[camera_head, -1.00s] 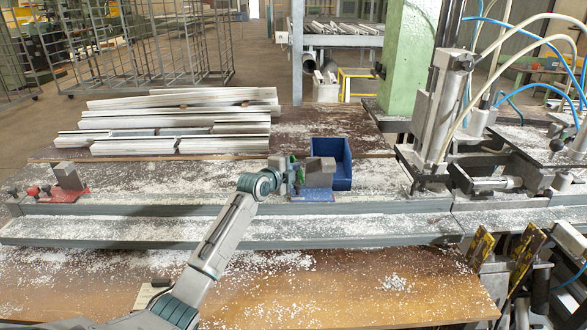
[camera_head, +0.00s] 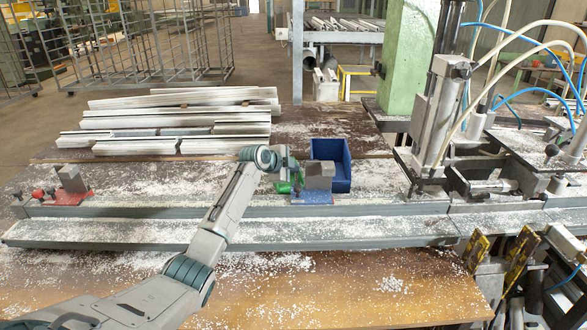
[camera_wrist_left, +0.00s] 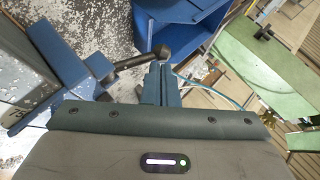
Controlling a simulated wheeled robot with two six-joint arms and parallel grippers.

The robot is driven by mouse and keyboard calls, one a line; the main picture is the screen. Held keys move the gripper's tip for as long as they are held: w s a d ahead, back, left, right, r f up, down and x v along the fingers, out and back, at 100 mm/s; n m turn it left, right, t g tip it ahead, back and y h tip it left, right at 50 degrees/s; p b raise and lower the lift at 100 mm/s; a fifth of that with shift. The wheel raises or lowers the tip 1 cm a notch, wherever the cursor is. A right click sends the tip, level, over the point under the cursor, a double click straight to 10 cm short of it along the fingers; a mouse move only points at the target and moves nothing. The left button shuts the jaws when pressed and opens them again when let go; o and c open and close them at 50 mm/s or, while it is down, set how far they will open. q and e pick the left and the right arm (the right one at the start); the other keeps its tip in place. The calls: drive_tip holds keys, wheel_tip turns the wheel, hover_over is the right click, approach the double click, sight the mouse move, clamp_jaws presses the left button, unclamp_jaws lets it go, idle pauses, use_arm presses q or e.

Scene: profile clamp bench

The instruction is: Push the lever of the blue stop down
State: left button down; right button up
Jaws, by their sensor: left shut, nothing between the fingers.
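The blue stop (camera_head: 312,197) sits on the bench rail, a grey block (camera_head: 320,176) on a blue base. In the left wrist view the stop (camera_wrist_left: 62,50) is at the left. Its lever (camera_wrist_left: 130,63) is a dark rod with a ball knob (camera_wrist_left: 160,52), pointing right in that picture. In the head view I cannot make the lever out beside my gripper. My left gripper (camera_head: 293,182) is beside the stop's left side. Its shut, empty fingers (camera_wrist_left: 160,82) are close to the knob; I cannot tell if they touch it.
A blue bin (camera_head: 343,165) stands just behind the stop. A red stop (camera_head: 69,196) is farther left on the rail (camera_head: 150,211). White profiles (camera_head: 180,120) lie stacked behind. A clamp machine (camera_head: 440,115) with hoses stands at the right. The brown front board (camera_head: 330,290) is largely clear.

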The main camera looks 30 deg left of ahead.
use_arm(q)
drive_tip(key=shift+w+a+f+n+g+h+b, duration=0.25)
drive_tip(key=shift+w+f+g, duration=0.15)
drive_tip(key=shift+g, duration=0.2)
drive_tip(key=shift+w+a+f+n+g+h+b, duration=0.15)
drive_tip(key=shift+w+f+n+g, duration=0.2)
drive_tip(key=shift+g, duration=0.25)
use_arm(e)
drive_tip(key=shift+w+d+f, duration=0.1)
drive_tip(key=shift+w+f, duration=0.15)
drive_tip(key=shift+w, duration=0.2)
